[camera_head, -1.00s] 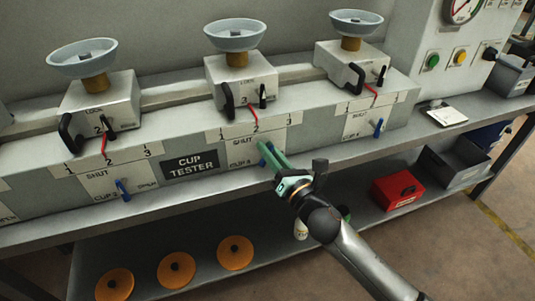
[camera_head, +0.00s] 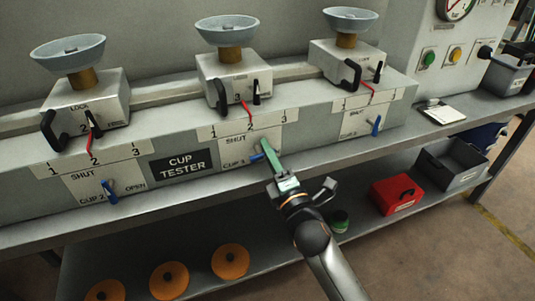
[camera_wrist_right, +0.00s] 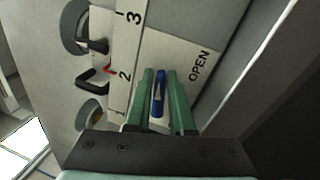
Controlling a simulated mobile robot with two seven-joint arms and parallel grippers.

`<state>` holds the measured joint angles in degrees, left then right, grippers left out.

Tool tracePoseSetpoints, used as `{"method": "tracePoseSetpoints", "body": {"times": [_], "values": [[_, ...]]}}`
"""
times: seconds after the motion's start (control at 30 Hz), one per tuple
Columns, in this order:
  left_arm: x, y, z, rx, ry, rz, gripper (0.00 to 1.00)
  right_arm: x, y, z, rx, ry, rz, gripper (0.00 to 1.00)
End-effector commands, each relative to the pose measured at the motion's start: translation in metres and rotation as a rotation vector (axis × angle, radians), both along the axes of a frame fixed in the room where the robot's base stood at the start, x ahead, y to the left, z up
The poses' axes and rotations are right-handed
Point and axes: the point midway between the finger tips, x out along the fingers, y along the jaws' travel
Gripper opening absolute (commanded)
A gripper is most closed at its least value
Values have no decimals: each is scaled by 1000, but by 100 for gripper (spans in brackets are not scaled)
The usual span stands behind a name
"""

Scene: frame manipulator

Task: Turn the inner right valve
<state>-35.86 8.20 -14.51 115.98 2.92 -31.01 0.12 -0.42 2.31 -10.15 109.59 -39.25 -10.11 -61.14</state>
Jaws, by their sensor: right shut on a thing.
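The cup 3 valve has a small blue handle (camera_head: 256,157) on the white panel plate below the middle cup stand. My right gripper (camera_head: 268,147) reaches it from the lower right, with green fingers closed about the handle. In the wrist view, the blue handle (camera_wrist_right: 158,95) sits between the two green fingers (camera_wrist_right: 160,98), lying roughly along the number strip beside the OPEN label. In the head view its blue end points left, unlike the neighbouring blue handles, which point down. The fingers hide part of the plate and the handle's pivot. My left gripper is out of view.
Blue handles of neighbouring valves show at left (camera_head: 109,191) and right (camera_head: 376,126). Black-handled cup stands (camera_head: 235,78) stand above the panel. A red box (camera_head: 397,194) and grey bin (camera_head: 452,165) sit on the lower shelf at right. Orange discs (camera_head: 230,262) lie below.

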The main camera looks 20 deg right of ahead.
Motion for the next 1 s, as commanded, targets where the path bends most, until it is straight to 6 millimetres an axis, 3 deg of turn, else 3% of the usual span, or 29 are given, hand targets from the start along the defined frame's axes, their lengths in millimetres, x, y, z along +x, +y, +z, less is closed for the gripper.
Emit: {"method": "tracePoseSetpoints", "body": {"times": [0.4,0.93,0.97,1.0], "values": [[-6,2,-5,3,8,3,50,0,-1,-4,183,7,-1,0],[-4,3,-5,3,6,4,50,0,-1,-4,205,9,-1,0],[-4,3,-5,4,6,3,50,0,-1,-4,205,9,-1,22],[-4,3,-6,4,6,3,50,0,-1,-4,205,9,-1,27]]}}
